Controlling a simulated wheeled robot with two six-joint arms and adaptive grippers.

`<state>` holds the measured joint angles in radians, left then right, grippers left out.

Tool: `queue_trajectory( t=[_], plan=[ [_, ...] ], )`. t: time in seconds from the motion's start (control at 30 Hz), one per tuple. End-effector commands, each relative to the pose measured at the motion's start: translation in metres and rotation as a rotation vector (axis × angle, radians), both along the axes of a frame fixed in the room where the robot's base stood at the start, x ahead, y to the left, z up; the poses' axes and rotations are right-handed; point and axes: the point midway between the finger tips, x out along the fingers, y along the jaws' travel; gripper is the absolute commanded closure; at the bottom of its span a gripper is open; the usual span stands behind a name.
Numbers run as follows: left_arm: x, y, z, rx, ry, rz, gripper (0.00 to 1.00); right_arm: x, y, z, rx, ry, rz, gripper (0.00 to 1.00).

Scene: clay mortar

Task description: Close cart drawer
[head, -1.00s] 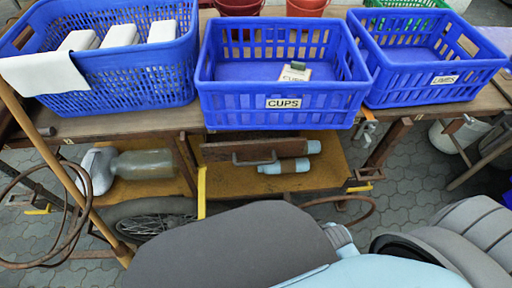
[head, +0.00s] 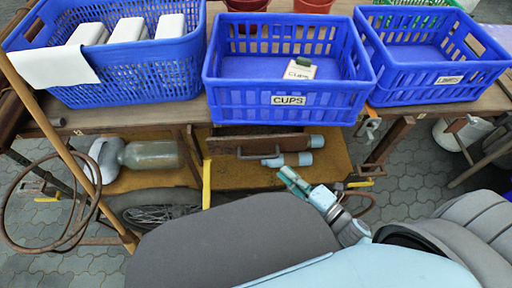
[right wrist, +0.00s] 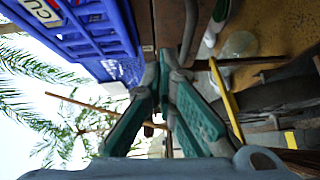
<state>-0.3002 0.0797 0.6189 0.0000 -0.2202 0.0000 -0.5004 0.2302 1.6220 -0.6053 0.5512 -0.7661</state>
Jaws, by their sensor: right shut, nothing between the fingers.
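The cart drawer (head: 225,146) is a brown wooden front with a metal bar handle (head: 272,161), under the cart's top below the middle blue crate. A dark gap shows above its front; how far out it stands is hard to tell. My right gripper (head: 286,175), with teal fingers, is in front of and below the handle's right end, apart from it as far as I can see. In the right wrist view my right gripper (right wrist: 166,68) has its fingertips together and empty, with a curved metal bar (right wrist: 188,32) just beyond. My left gripper is not in view.
Blue crates, including the CUPS crate (head: 240,97), stand on the cart top above the drawer. Light blue-capped bottles (head: 316,141) lie by the drawer's right end. A glass jar (head: 150,155) is on the lower shelf.

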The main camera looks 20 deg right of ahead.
Motion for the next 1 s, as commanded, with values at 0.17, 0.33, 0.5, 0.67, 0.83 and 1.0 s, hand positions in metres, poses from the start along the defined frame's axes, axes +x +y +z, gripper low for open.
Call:
queue_trajectory(
  t=[0.17,0.33,0.5,0.67,0.83,1.0],
  plan=[
    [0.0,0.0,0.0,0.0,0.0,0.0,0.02,-0.015,0.021,-0.001,-0.05,-0.083,0.129,1.0],
    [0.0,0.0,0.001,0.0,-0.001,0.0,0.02,0.006,0.033,0.001,-0.047,-0.087,0.129,1.0],
    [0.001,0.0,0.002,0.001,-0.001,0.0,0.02,0.039,0.052,0.001,-0.046,-0.086,0.128,1.0],
    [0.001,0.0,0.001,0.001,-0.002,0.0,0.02,0.068,0.07,0.001,-0.044,-0.085,0.127,1.0],
    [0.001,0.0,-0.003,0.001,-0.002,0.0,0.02,0.095,0.063,-0.001,-0.048,-0.084,0.128,1.0],
    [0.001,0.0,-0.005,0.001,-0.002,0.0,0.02,0.106,0.06,0.0,-0.045,-0.083,0.127,1.0]
  ],
)
